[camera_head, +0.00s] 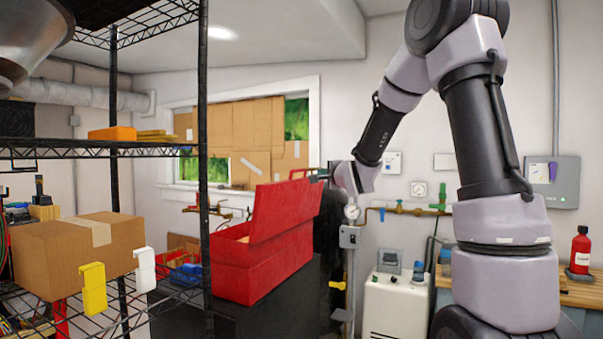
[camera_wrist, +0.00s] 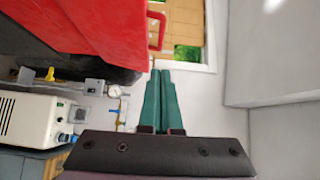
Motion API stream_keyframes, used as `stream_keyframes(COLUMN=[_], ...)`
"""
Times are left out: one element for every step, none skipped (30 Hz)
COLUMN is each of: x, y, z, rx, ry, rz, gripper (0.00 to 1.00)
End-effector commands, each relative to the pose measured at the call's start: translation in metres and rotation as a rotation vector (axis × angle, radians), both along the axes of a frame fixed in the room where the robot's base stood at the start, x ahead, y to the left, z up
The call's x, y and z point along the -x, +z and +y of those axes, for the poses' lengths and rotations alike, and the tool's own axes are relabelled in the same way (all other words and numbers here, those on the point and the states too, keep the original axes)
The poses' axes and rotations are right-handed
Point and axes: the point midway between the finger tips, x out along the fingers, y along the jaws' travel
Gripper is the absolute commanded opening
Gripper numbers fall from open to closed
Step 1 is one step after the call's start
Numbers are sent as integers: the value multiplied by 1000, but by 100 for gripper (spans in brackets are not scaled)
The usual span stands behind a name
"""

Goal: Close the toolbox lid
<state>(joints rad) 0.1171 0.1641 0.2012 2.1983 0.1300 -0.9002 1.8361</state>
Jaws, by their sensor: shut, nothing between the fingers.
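The red toolbox (camera_head: 240,275) sits open on a black surface in the middle of the head view. Its red lid (camera_head: 287,207) stands raised along the right side, tilted, with a red handle on its upper edge. In the wrist view the lid (camera_wrist: 85,22) fills the upper left and its handle (camera_wrist: 156,31) is just beyond my fingertips. My gripper (camera_head: 322,172) is at the lid's upper right edge, beside the handle. In the wrist view its green fingers (camera_wrist: 160,73) are together and empty. I cannot tell whether they touch the handle.
A black wire shelf (camera_head: 205,150) with a cardboard box (camera_head: 75,250) stands at left, close to the toolbox. Pipes and gauges (camera_head: 352,211) line the wall behind. A white machine (camera_head: 392,308) is right of the toolbox; a red bottle (camera_head: 580,250) is far right.

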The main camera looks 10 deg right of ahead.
Motion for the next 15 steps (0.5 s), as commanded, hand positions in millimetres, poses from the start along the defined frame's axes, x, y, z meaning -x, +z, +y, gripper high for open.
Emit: stream_keyframes(x=[-4,-6,-11,-16,-20,-28,-34,-40,-49,-55,-62,-71,-77,-84,-91], y=[0,0,0,0,-1,-1,-1,-1,-1,-1,-1,-1,-2,-2,-2], z=[1,2,2,3,4,5,6,7,9,10,11,12,13,14,16], rx=[-2,-3,-3,-3,-3,-2,-2,-2,-2,-2,-2,-1,0,0,0], ry=[1,2,1,1,1,1,1,1,2,2,2,2,1,1,2], rz=[-2,-1,-1,-1,-1,-2,-1,-1,-1,-2,-2,-1,-1,-2,-2], gripper=[0,0,0,0,0,0,0,0,0,0,0,0,0,0,0])
